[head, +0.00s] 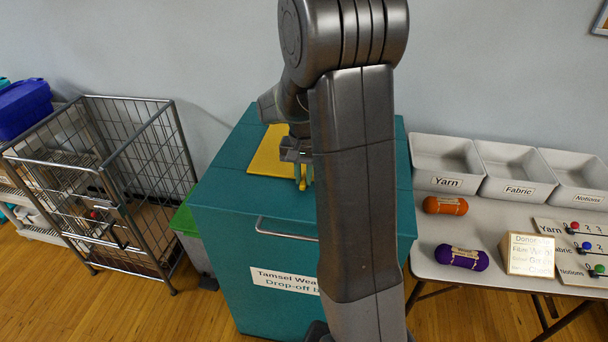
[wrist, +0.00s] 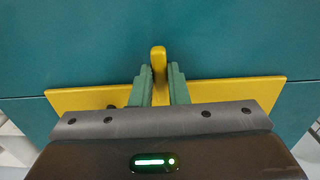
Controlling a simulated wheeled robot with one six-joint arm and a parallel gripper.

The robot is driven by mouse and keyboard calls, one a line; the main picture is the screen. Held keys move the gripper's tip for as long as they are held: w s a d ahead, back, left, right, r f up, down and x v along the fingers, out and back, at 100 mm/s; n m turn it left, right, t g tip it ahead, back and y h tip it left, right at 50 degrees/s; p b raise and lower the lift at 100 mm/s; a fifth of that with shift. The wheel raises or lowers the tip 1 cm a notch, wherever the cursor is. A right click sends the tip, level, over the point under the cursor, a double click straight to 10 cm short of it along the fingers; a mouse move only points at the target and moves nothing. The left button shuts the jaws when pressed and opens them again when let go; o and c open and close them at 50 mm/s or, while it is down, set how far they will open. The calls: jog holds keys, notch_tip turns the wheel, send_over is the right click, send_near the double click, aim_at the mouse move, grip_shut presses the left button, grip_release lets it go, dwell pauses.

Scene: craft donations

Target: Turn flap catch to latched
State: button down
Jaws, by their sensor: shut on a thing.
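The teal drop-off box (head: 228,190) stands in the middle of the head view. A yellow plate (head: 267,158) lies on its top and also shows in the wrist view (wrist: 232,92). The yellow flap catch (wrist: 158,60) is a narrow bar with a rounded end; a little of it shows in the head view (head: 302,186). My gripper (wrist: 160,75) is shut on the catch, one green finger on each side. In the head view my gripper (head: 303,172) is over the box top. My arm hides the right part of the box and plate.
At left stand a wire cage cart (head: 150,150) and a green-lidded bin (head: 187,215). At right, a table (head: 425,270) holds grey trays labelled Yarn (head: 447,183), Fabric (head: 518,188) and Notions, an orange bundle (head: 445,205), a purple bundle (head: 462,257) and a sign (head: 530,255).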

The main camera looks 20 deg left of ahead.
aim_at(304, 179)
dwell(0.3)
jog(key=c, duration=1.4)
grip_release()
jog(key=shift+r, duration=0.1)
notch_tip(304, 179, up, 14)
jog(key=shift+f, duration=0.25)
notch_tip(304, 179, down, 14)
jog(key=shift+r, duration=0.15)
jog(key=shift+r, duration=0.1)
